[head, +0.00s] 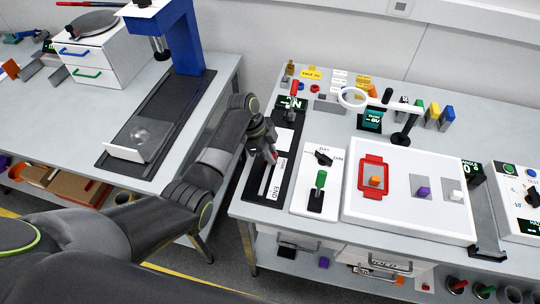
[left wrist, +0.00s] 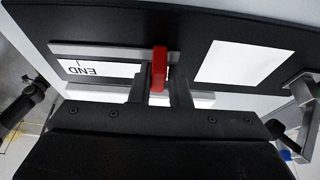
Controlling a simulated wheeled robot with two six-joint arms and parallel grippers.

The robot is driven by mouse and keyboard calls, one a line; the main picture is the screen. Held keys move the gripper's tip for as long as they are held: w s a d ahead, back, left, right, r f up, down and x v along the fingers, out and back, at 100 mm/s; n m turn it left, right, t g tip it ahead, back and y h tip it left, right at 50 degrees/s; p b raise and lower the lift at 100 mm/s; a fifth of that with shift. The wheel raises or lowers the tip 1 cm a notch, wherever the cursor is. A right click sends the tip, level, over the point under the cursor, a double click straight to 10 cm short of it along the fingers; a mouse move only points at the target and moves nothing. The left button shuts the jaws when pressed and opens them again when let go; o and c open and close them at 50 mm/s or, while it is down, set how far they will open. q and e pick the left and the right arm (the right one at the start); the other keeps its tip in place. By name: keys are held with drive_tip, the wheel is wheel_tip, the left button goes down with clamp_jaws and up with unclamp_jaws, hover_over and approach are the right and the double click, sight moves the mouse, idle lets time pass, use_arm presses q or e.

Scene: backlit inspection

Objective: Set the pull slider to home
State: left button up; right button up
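The pull slider is a dark panel (head: 257,186) on the right-hand bench, with a pale slot and a white label reading END at its near end. Its red handle (head: 274,156) stands up from the slot, away from the END mark. In the left wrist view the red handle (left wrist: 159,68) is between the fingers of my left gripper (left wrist: 160,90), which look closed onto its sides. The END label (left wrist: 95,69) is left of it and a blank white label (left wrist: 243,62) is right. In the head view my left gripper (head: 271,150) covers part of the panel. My right gripper is not visible.
Right of the slider stand a white panel with a black knob (head: 323,157) and green lever (head: 320,180), then a white board (head: 395,222) with a red frame. A ring magnifier (head: 353,97) rises behind. The left bench holds a blue-columned device (head: 186,40); a gap separates the benches.

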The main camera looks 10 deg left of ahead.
use_arm(q)
drive_tip(key=o, duration=0.3)
drive_tip(key=shift+w+d, duration=0.1)
drive_tip(key=shift+w, duration=0.1)
drive_tip(key=shift+o, duration=0.2)
drive_tip(key=shift+r, duration=0.25)
drive_tip(key=v, duration=1.7)
drive_tip(key=shift+p, duration=0.35)
drive_tip(key=shift+f, duration=0.15)
